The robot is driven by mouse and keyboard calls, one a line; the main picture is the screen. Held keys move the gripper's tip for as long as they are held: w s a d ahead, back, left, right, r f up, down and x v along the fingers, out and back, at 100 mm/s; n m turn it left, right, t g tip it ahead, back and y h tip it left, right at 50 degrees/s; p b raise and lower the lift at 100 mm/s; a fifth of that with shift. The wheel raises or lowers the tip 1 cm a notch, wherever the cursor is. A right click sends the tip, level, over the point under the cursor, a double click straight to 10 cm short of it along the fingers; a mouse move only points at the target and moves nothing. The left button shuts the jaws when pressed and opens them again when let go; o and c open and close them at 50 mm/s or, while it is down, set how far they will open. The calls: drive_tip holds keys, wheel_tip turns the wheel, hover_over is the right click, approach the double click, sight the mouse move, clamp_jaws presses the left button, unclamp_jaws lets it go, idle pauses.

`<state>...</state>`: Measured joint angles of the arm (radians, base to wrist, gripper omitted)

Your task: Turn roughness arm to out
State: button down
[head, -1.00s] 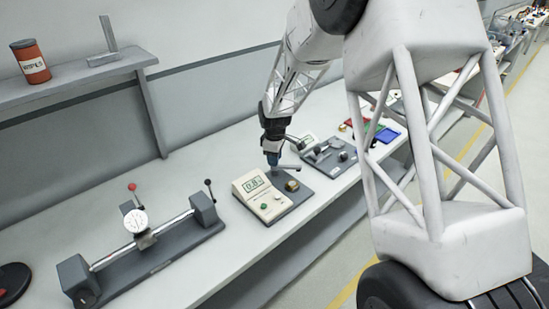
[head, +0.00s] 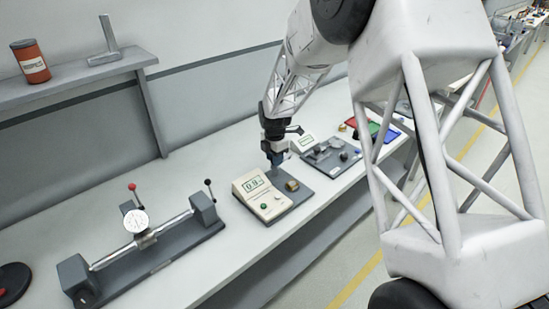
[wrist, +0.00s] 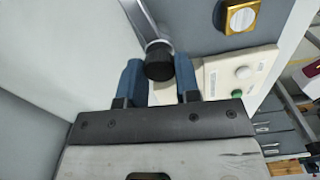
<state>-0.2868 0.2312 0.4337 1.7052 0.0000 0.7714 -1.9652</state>
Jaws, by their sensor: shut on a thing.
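The roughness tester (head: 262,196) is a cream box with a small display, a green button and a pale button, on a grey base plate. Its metal arm (wrist: 141,20) ends in a black knob (wrist: 159,62) in the wrist view. My gripper (head: 276,162) is over the back of the tester, its blue fingers on either side of the knob, shut on it. In the head view the arm is mostly hidden by my gripper.
A dial gauge bench (head: 145,240) with a round dial stands to the left. A grey plate with metal parts (head: 331,154) and coloured trays (head: 377,131) lie to the right. A shelf with a red can (head: 31,62) hangs on the back wall.

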drive_tip(key=shift+n, duration=1.1)
drive_tip(key=c, duration=0.8)
unclamp_jaws()
drive_tip(key=shift+r, duration=0.15)
drive_tip(key=shift+r, duration=3.75)
drive_tip(key=shift+r, duration=0.1)
